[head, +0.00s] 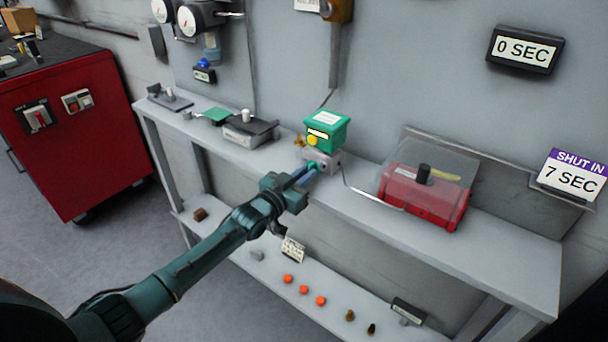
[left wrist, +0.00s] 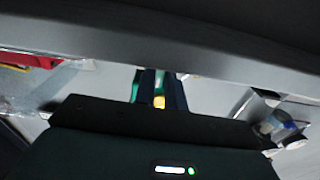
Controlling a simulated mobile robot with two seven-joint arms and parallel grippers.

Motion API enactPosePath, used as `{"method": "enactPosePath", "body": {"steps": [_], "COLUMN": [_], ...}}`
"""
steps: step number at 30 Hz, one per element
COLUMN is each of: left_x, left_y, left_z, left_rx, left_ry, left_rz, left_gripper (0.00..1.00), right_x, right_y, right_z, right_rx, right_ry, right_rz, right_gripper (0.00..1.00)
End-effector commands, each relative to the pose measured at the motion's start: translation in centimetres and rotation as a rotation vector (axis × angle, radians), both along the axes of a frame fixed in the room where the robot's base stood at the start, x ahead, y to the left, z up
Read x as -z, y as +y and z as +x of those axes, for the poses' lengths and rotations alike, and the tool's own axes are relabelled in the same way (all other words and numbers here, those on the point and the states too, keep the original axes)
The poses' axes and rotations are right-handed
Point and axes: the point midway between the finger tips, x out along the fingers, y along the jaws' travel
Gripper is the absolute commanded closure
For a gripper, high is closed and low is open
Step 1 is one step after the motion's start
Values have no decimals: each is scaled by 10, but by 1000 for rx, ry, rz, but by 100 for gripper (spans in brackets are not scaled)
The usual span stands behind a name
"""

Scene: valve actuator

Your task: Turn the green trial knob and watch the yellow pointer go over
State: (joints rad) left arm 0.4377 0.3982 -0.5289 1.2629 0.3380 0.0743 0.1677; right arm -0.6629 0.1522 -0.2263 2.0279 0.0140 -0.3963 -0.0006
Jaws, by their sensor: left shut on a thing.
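The green trial knob (head: 314,166) shows as a small bit of green on the front of a grey block (head: 328,160). Above it sits a green box (head: 328,130) with a yellow button. My left gripper (head: 308,174) reaches in from the left and is shut on the knob, its fingers hiding most of it. In the left wrist view dark fingers (left wrist: 158,90) show with green and yellow between and beside them. The red actuator (head: 424,198) lies on the shelf to the right, with a black knob on top and the yellow pointer (head: 447,177) beside it. My right gripper is not in view.
A thin pipe runs from the block to the actuator. A clear cover stands behind the actuator. Displays read "0 SEC" (head: 525,50) and "SHUT IN 7 SEC" (head: 573,177). The lower shelf (head: 330,282) holds several orange caps. A red cabinet (head: 75,130) stands left.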

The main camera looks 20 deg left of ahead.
Motion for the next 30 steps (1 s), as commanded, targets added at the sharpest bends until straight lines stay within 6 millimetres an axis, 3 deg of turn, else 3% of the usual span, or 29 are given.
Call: {"method": "enactPosePath", "body": {"steps": [20, 21, 23, 30], "left_x": [-1, -1, -1, 0], "left_y": [0, 0, 0, 0], "left_z": [1, 1, 1, 0], "left_rx": [-1, 0, 0, 0], "left_ry": [18, 18, 18, 18], "left_rz": [-55, -55, -54, -52], "left_gripper": [100, 85, 80, 79], "right_x": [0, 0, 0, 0], "right_y": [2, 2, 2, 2], "right_z": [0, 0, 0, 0], "right_rx": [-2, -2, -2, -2], "right_ry": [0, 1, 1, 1], "right_rz": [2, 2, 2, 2], "right_gripper": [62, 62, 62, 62]}}
